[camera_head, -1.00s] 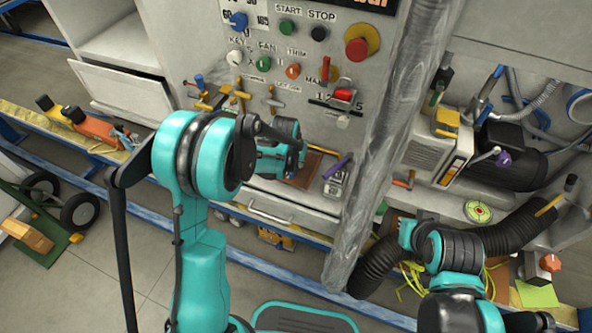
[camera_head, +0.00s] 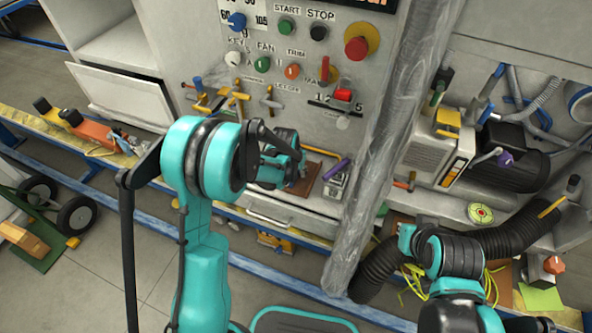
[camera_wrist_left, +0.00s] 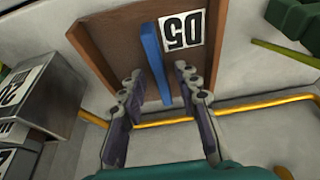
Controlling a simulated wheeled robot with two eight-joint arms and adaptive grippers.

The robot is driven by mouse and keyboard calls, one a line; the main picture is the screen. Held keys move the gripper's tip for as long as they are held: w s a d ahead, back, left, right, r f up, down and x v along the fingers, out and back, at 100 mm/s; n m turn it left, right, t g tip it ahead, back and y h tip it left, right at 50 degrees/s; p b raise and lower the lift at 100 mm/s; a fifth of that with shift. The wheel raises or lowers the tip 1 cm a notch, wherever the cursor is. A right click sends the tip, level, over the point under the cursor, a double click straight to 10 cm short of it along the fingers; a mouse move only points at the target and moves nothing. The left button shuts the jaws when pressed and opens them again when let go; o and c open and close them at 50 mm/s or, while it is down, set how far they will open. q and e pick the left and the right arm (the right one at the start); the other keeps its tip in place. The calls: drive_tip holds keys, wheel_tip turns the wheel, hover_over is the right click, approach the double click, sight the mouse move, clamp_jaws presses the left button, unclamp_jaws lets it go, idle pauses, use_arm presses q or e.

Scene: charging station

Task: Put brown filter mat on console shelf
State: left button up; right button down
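The brown filter mat (camera_head: 312,176) lies on the console shelf (camera_head: 292,207), beside a grey block with a purple handle. In the left wrist view it is a brown panel (camera_wrist_left: 112,38) with a raised blue strip and a white D5 label. My left gripper (camera_head: 300,172) is over the mat, partly hidden by its own wrist in the head view. In the wrist view, its two fingers (camera_wrist_left: 157,98) are spread, one on each side of the blue strip, with a visible gap on both sides. My right arm is at the lower right; its fingers do not show.
The grey block (camera_head: 336,184) stands just right of the mat. A yellow rail (camera_wrist_left: 265,104) runs along the shelf behind. Control knobs and a red switch (camera_head: 343,95) are on the panel above. A thick grey post (camera_head: 375,150) stands to the right.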

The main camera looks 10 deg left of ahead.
use_arm(q)
drive_tip(key=shift+r, duration=0.15)
drive_tip(key=s+a+r+n+t+p, duration=0.1)
drive_tip(key=s+a+r+p, duration=0.1)
drive_tip(key=s+r, duration=0.75)
drive_tip(key=s+a+r+t+p, duration=0.1)
drive_tip(key=s+a+r+p, duration=0.15)
drive_tip(key=s+r, duration=0.7)
drive_tip(key=s+a+r+n+t, duration=0.1)
drive_tip(key=s+r, duration=0.3)
drive_tip(key=s, duration=0.3)
drive_tip(key=shift+r+y, duration=0.3)
drive_tip(key=shift+y, duration=0.1)
idle(0.8)
